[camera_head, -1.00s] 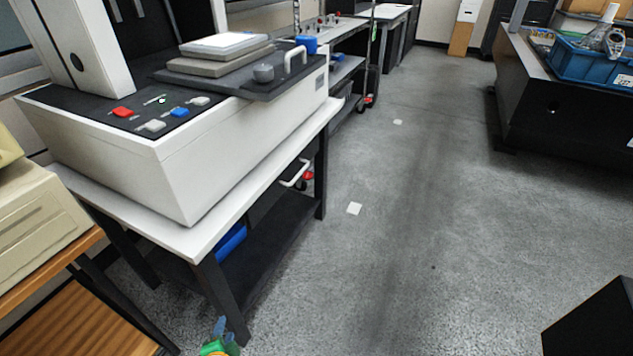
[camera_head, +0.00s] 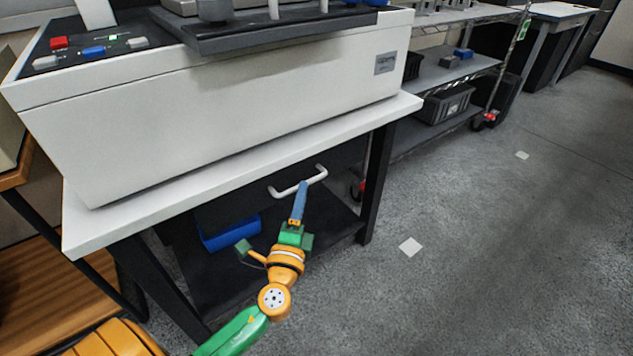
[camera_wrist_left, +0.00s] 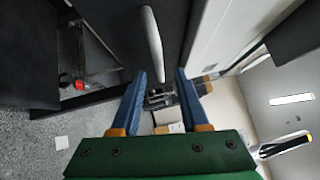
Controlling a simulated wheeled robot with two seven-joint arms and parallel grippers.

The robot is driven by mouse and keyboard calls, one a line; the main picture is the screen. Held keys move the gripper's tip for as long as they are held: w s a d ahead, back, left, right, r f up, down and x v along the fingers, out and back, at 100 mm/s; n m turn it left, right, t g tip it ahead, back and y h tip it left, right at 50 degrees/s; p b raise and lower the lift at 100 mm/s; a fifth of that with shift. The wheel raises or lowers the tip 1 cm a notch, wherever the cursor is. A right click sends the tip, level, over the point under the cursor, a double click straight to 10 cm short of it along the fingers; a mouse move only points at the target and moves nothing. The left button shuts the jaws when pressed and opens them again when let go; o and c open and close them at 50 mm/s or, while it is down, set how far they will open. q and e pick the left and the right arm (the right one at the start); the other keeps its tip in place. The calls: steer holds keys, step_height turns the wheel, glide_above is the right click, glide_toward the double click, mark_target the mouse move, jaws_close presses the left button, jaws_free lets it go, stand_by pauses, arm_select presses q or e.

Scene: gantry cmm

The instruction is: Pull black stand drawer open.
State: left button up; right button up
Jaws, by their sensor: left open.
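The black stand (camera_head: 375,185) has a white top and stands under a big white machine. Its dark drawer (camera_head: 338,158) sits just below the top and looks closed. The drawer's white bar handle (camera_head: 317,177) shows in front of it. My left gripper (camera_head: 302,186) reaches up to the handle, its blue fingers overlapping the bar in the head view. In the left wrist view, the fingers (camera_wrist_left: 160,75) are apart, and the handle (camera_wrist_left: 152,42) lies ahead, in line with the gap between them. I cannot tell whether they touch it. My right gripper is out of view.
A blue bin (camera_head: 230,234) lies on the stand's lower shelf, left of my left gripper. A wire shelf cart (camera_head: 440,75) stands behind to the right. A wooden-topped table (camera_head: 60,290) is at the left.

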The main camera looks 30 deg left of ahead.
arm_select(q)
steer(key=x, duration=0.4)
steer(key=shift+w+a, duration=0.15)
jaws_close()
stand_by(1.2)
